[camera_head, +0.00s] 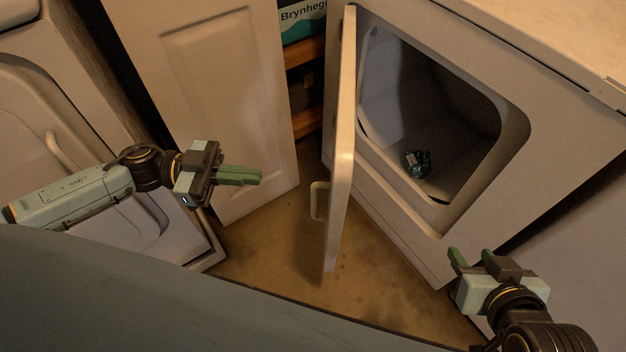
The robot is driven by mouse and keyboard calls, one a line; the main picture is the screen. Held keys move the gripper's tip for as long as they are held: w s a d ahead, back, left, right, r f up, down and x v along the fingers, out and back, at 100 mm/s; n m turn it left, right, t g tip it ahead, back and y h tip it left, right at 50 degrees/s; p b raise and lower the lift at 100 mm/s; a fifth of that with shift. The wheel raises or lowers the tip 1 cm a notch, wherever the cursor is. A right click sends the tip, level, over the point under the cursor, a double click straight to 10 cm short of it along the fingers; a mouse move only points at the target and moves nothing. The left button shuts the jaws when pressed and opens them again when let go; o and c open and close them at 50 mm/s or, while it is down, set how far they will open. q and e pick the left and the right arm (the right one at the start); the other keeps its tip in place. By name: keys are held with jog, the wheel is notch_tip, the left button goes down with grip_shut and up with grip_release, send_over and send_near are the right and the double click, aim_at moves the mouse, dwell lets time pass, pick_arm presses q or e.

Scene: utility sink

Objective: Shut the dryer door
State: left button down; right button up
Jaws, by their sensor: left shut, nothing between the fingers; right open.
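The dryer (560,128) stands at the right with a square front opening. Its door (342,160) is swung open, seen nearly edge-on, hinged at the opening's left side, with a handle (319,201) on its left face. A small dark teal crumpled thing (416,164) lies inside the drum. My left gripper (258,177) is shut and empty, left of the door and apart from it, in front of a white cabinet door. My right gripper (470,256) is open and empty, low in front of the dryer, right of the door and below the opening.
A white panelled cabinet door (232,95) stands open left of the dryer door, with wooden shelves (303,88) behind it. Another white appliance (40,150) is at the far left. Brown floor (270,255) is clear between them.

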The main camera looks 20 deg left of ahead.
pick_arm(q)
jog(key=b+x, duration=0.3)
jog(key=x, duration=0.9)
pick_arm(e)
jog(key=w+a+r+t+y, duration=0.1)
jog(key=w+a+r+t, duration=0.1)
jog(key=r+t, duration=0.2)
jog(key=w+a+r+t+y, duration=0.1)
jog(key=w+r+t+y, duration=0.1)
jog(key=r+t, duration=0.3)
jog(key=shift+w+a+r+n+y, duration=0.2)
jog(key=shift+a+r+n+y, duration=0.15)
jog(key=shift+r, duration=1.6)
